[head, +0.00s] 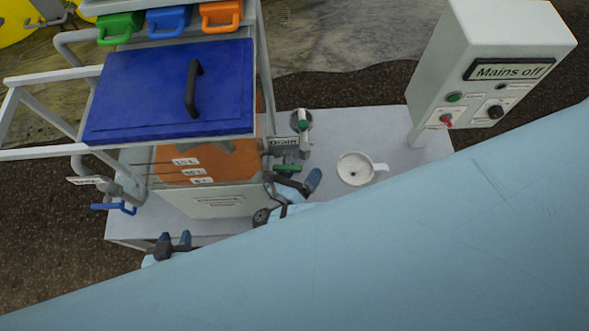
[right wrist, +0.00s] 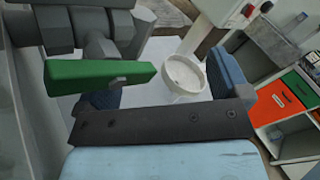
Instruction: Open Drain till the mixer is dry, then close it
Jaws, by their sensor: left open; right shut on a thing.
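The mixer (head: 222,170) stands under a blue lid (head: 150,95). Orange shows behind its volume labels, but I cannot make out a liquid level. The Drain label (head: 282,142) is at the mixer's right side, above the grey drain valve. The valve's green handle (head: 288,168) sits at my right gripper (head: 297,186), which is shut on it. In the right wrist view the green handle (right wrist: 95,72) lies roughly level across the left finger. The valve's flow is not visible. My left gripper (head: 173,243) is open and empty near the bench's front edge.
A white cup with a handle (head: 355,169) stands right of the valve. A control box (head: 490,65) reads "Mains off". Another valve with a blue handle (head: 113,208) is at the mixer's left. Green, blue and orange handles (head: 168,20) are above.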

